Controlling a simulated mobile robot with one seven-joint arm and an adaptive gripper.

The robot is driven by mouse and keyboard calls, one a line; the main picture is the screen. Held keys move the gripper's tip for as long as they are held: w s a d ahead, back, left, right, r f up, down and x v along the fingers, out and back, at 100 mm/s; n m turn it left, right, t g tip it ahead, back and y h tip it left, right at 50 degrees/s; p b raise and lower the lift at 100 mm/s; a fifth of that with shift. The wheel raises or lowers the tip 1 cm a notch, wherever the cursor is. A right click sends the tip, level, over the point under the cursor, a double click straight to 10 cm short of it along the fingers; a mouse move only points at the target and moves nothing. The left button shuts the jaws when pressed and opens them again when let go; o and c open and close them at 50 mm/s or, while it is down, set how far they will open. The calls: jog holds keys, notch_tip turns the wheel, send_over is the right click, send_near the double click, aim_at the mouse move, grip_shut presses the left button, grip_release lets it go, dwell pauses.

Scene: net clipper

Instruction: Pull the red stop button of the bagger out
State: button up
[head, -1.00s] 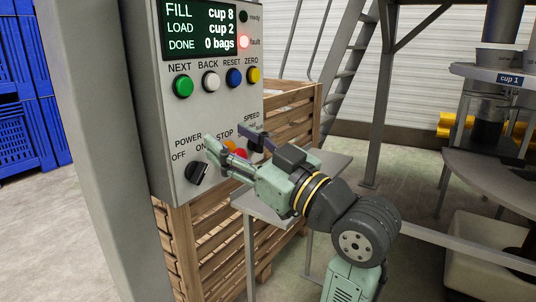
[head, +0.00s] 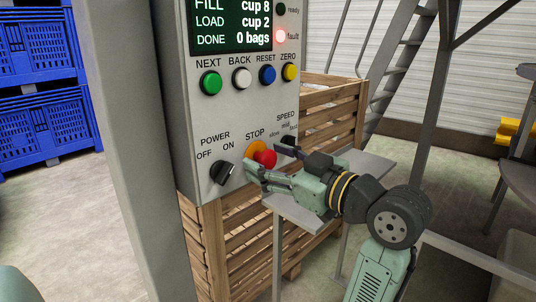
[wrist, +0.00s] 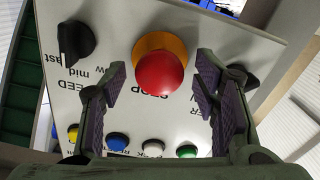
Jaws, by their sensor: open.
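The red stop button (head: 265,159) sits on an orange collar (head: 257,148) low on the bagger's grey control panel (head: 228,117), under the word STOP. In the wrist view the red button (wrist: 160,75) stands out from its orange collar (wrist: 165,42), ahead of my fingers and between their lines. My gripper (head: 264,157) is open, with one finger on each side of the button in the head view. In the wrist view my gripper (wrist: 160,80) shows dark ribbed pads, apart from the button. Whether either pad touches it is not clear.
The black power knob (head: 223,173) is left of the button and the speed knob (head: 288,142) is right of it, close to my fingers. Green, white, blue and yellow buttons sit above. A wooden crate (head: 335,115) stands behind.

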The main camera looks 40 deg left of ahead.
jog(key=shift+a, duration=0.5)
grip_shut()
dwell(0.4)
